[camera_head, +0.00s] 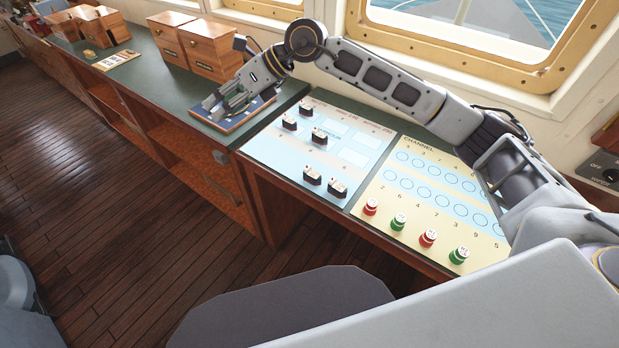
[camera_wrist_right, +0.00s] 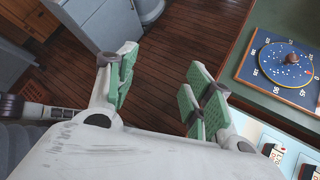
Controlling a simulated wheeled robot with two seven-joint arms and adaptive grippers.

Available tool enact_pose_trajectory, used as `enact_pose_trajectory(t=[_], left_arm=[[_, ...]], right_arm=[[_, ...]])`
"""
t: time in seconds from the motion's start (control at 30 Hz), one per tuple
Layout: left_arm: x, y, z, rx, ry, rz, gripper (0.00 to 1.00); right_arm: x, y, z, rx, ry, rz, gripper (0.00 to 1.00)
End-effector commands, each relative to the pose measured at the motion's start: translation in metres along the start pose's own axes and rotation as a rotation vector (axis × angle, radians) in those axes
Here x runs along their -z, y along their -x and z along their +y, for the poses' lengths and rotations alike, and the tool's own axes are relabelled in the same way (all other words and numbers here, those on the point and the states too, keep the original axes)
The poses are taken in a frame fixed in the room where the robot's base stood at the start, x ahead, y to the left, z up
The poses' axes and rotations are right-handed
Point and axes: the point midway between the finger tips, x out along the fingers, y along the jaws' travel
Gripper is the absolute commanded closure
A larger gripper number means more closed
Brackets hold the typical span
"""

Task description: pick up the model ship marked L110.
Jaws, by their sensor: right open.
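Several small model ships with black hulls and white tops stand on a pale blue chart board (camera_head: 268,150). One ship (camera_head: 289,123) is at its left edge, one (camera_head: 320,137) near the middle, and two, a left one (camera_head: 312,175) and a right one (camera_head: 338,188), near the front. Their markings are too small to read, so I cannot tell which is L110. In the right wrist view, a ship (camera_wrist_right: 275,152) shows at the lower right. My right gripper (camera_head: 222,106) is open and empty, left of the ships, by the blue star-chart board. My left gripper is not in view.
The blue star-chart board (camera_wrist_right: 264,86) has a brown knob (camera_wrist_right: 292,59). A yellow channel board (camera_head: 400,225) with red and green round pieces lies right of the ships. Wooden boxes (camera_head: 208,50) stand behind on the green counter (camera_head: 140,75). Windows line the back.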

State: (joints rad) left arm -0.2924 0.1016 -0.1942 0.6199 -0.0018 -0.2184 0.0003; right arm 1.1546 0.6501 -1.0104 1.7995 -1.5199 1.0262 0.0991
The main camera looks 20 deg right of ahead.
Motion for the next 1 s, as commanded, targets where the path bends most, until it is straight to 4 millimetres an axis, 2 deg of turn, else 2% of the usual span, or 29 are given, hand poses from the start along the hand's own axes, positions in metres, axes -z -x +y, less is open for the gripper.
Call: enact_pose_trajectory(t=[0.27,0.6,0.77,1.0], left_arm=[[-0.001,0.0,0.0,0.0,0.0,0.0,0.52],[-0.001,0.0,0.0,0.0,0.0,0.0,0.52],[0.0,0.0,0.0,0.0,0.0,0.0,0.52],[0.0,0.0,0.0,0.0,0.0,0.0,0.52]], right_arm=[[0.051,0.009,-0.036,0.162,0.01,0.236,0.48],[0.107,0.042,-0.073,0.361,-0.037,0.511,0.48],[0.131,0.063,-0.082,0.437,-0.082,0.638,0.48],[0.157,0.089,-0.082,0.498,-0.155,0.787,0.48]])
